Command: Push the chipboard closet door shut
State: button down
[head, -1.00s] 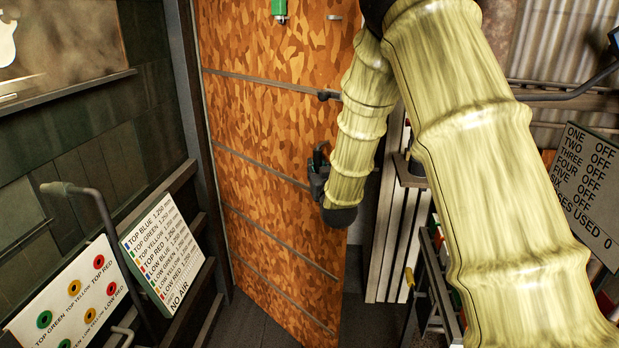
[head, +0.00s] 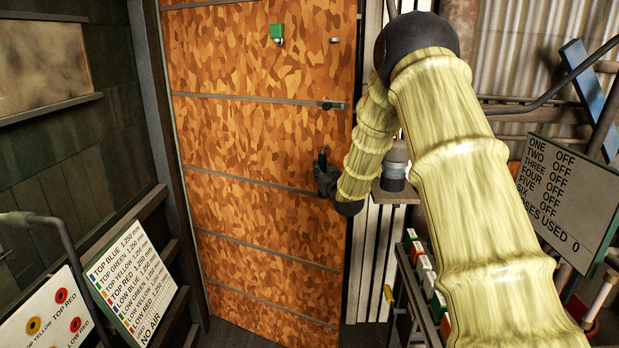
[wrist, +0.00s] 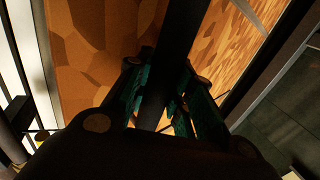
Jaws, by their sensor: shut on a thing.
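The chipboard closet door (head: 260,200), orange-brown and mottled with grey cross strips, stands upright in the middle of the head view. Its left edge is beside the dark post; its right edge is near white boards. I cannot tell whether it is flush with its frame. A dark lever (head: 335,105) sits near its right edge. My gripper (head: 322,172) is at the door's right side, below that lever. In the wrist view my gripper (wrist: 165,105) has its green-padded fingers around a dark bar (wrist: 185,40) in front of the chipboard. How the bar joins the door is hidden.
A green-and-white fitting (head: 277,33) is high on the door. Sign boards (head: 135,275) stand at lower left. A rack (head: 420,275), a small shelf with a jar (head: 396,165) and a text board (head: 565,205) are at right, near my arm.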

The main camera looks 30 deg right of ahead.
jog(key=shift+w+d, duration=0.3)
jog(key=shift+d, duration=0.2)
jog(key=shift+w+d, duration=0.25)
jog(key=shift+d, duration=0.25)
jog(key=c, duration=1.2)
grip_release()
jog(key=shift+c, duration=0.2)
jog(key=shift+s+a, duration=0.1)
jog(key=v, duration=1.1)
jog(key=shift+s, duration=0.35)
jog(key=shift+f, duration=0.15)
